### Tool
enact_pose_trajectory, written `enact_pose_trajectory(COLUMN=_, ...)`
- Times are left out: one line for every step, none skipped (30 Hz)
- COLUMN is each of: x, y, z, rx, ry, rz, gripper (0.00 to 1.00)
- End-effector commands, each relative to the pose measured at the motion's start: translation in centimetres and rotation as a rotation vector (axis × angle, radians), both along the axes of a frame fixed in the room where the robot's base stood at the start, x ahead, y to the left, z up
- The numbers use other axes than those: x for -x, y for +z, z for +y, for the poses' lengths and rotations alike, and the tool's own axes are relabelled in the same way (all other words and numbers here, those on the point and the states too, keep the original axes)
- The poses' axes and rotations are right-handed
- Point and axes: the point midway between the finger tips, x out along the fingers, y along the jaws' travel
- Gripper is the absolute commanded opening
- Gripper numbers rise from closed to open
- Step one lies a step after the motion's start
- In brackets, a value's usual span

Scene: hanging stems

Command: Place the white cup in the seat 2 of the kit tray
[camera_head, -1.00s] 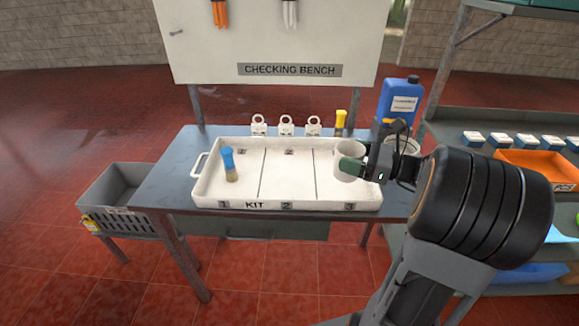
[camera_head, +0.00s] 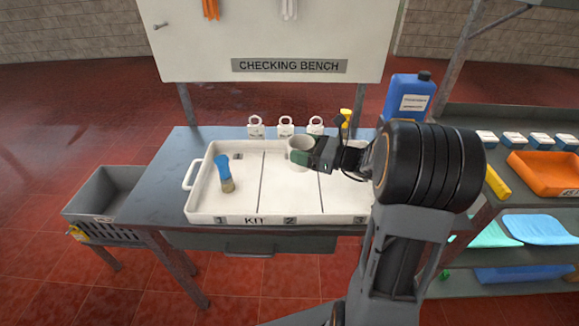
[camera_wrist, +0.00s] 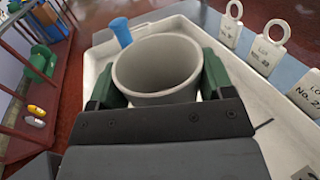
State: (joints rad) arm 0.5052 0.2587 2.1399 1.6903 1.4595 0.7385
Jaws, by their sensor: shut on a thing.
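The white cup (camera_head: 299,148) is upright between the fingers of my gripper (camera_head: 308,156), over the back part of seat 2 of the kit tray (camera_head: 345,219). In the wrist view the cup (camera_wrist: 157,72) fills the space between the two green fingers, and my gripper (camera_wrist: 158,88) is shut on it. The cup's open mouth faces up. Whether its base touches the tray floor cannot be told. Seat 2 (camera_head: 285,195) is otherwise bare. A blue-topped brush (camera_head: 224,172) stands in seat 1, and it also shows in the wrist view (camera_wrist: 121,32).
Several white lot tags (camera_head: 286,128) stand behind the tray, with a yellow-topped item (camera_head: 345,116) beside them. A blue jug (camera_head: 408,98) stands at the bench's back right. A grey bin (camera_head: 105,190) is left of the bench. Shelves with an orange tray (camera_head: 545,172) are on the right.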

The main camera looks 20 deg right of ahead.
Motion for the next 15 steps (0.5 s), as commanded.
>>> enact_pose_trajectory(x=-0.4, y=-1.1, z=0.6, rx=-0.003, ry=0.004, rz=0.005, gripper=0.51)
enact_pose_trajectory(x=-0.6, y=-1.5, z=0.9, rx=-0.002, ry=0.003, rz=0.005, gripper=0.51)
enact_pose_trajectory(x=-0.9, y=-2.0, z=1.2, rx=-0.002, ry=0.003, rz=0.004, gripper=0.51)
enact_pose_trajectory(x=-1.1, y=-2.3, z=1.5, rx=-0.002, ry=0.004, rz=0.004, gripper=0.51)
enact_pose_trajectory(x=-1.3, y=-2.6, z=1.7, rx=-0.001, ry=0.004, rz=0.003, gripper=0.51)
enact_pose_trajectory(x=-1.4, y=-2.9, z=1.9, rx=-0.001, ry=0.003, rz=0.003, gripper=0.51)
enact_pose_trajectory(x=-1.5, y=-3.1, z=2.0, rx=-0.001, ry=0.003, rz=0.002, gripper=0.51)
enact_pose_trajectory(x=-1.6, y=-3.3, z=2.2, rx=-0.001, ry=0.004, rz=0.002, gripper=0.51)
enact_pose_trajectory(x=-1.7, y=-3.5, z=2.3, rx=-0.001, ry=0.004, rz=0.001, gripper=0.51)
enact_pose_trajectory(x=-1.8, y=-3.6, z=2.4, rx=-0.001, ry=0.005, rz=0.001, gripper=0.51)
enact_pose_trajectory(x=-1.8, y=-3.6, z=2.4, rx=0.000, ry=0.004, rz=0.000, gripper=0.51)
enact_pose_trajectory(x=-1.9, y=-3.7, z=2.5, rx=-0.001, ry=0.005, rz=0.001, gripper=0.51)
enact_pose_trajectory(x=-2.0, y=-3.9, z=2.6, rx=-0.001, ry=0.005, rz=0.001, gripper=0.51)
enact_pose_trajectory(x=-2.1, y=-4.2, z=2.8, rx=-0.001, ry=0.005, rz=0.002, gripper=0.51)
enact_pose_trajectory(x=-2.3, y=-4.6, z=3.1, rx=-0.001, ry=0.005, rz=0.003, gripper=0.51)
